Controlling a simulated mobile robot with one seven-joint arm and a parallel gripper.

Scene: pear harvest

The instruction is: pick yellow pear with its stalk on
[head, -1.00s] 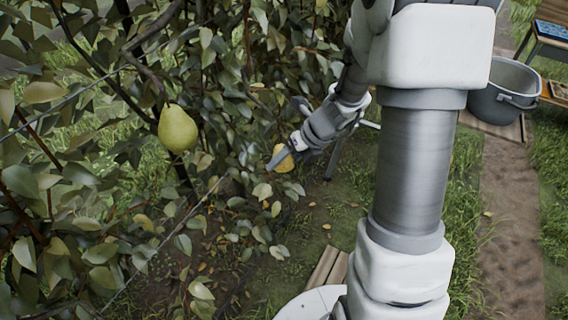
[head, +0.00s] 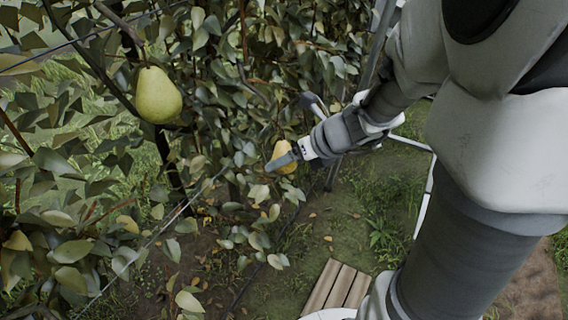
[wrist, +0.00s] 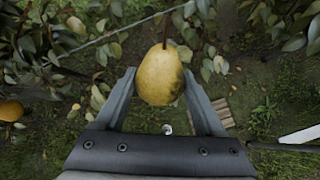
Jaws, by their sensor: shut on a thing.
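The yellow pear (wrist: 160,78) hangs between the two fingers of my gripper (wrist: 159,88) in the wrist view, stalk end up. A dark stalk rises from its top; whether it still joins a twig I cannot tell. A dark greenish patch marks its right side. My gripper is shut on it, one finger at each side. In the head view the yellow pear (head: 286,152) shows small at the tip of my gripper (head: 280,162), partly hidden by a finger, beside the foliage.
A larger green pear (head: 159,95) hangs on the left of the head view. In the wrist view, a yellow fruit (wrist: 76,25) is at upper left and an orange-yellow one (wrist: 11,111) at the left edge. Leafy branches and a wire are close. A slatted wooden board (head: 338,286) lies below.

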